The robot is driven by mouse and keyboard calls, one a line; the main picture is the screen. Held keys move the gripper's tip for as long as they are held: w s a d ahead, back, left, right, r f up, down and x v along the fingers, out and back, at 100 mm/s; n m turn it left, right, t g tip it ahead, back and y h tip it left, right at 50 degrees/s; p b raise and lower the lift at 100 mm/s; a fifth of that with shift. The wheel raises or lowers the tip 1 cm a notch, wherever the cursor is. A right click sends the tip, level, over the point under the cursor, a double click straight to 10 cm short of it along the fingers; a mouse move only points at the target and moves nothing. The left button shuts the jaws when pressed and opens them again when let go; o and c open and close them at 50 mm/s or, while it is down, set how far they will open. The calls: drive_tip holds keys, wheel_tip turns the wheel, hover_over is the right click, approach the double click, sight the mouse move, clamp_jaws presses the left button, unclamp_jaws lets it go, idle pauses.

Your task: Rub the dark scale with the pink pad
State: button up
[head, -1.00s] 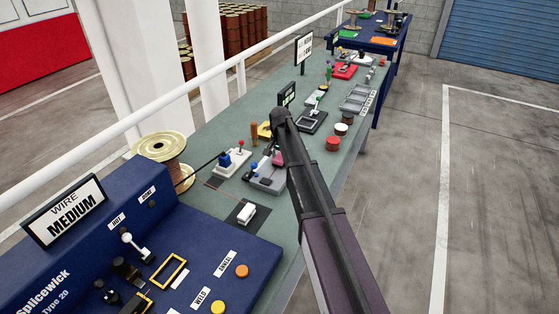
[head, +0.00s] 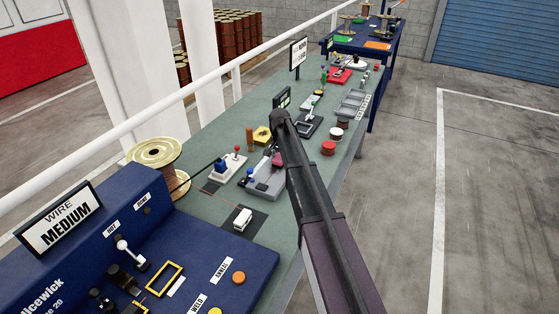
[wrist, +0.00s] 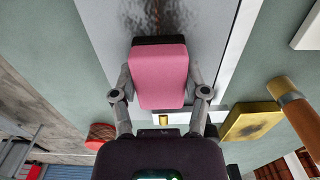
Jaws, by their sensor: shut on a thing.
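The pink pad (wrist: 160,78), a block with a dark layer along its far edge, sits between the two fingers of my gripper (wrist: 160,84) in the wrist view. My gripper is shut on it. The dark scale (wrist: 172,14) is a mottled dark patch on a grey metal plate, just past the pad at the top of the wrist view and partly cut off. I cannot tell whether the pad touches the plate. In the head view a bit of the pink pad (head: 277,159) shows beside my arm, over the grey fixture; my arm hides most of the gripper.
A yellow block (wrist: 252,122) with a dark spot and a wooden cylinder (wrist: 298,112) lie right of the gripper in the wrist view. A red round thing (wrist: 100,135) is at left.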

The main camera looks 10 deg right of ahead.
sight(271, 176)
drive_tip(key=shift+s, duration=0.1)
drive_tip(key=shift+s+a+f, duration=0.1)
drive_tip(key=shift+s+a, duration=0.5)
drive_tip(key=shift+s, duration=0.2)
drive_tip(key=shift+s+a, duration=0.6)
drive_tip(key=shift+s, duration=0.15)
drive_tip(key=shift+s, duration=0.15)
drive_tip(key=shift+s+a, duration=1.15)
drive_tip(key=shift+s, duration=0.2)
drive_tip(key=shift+r+p, duration=2.95)
drive_tip(key=shift+r, duration=0.15)
drive_tip(key=shift+r, duration=0.1)
drive_tip(key=shift+r+p, duration=1.45)
drive_tip(key=shift+p, duration=0.1)
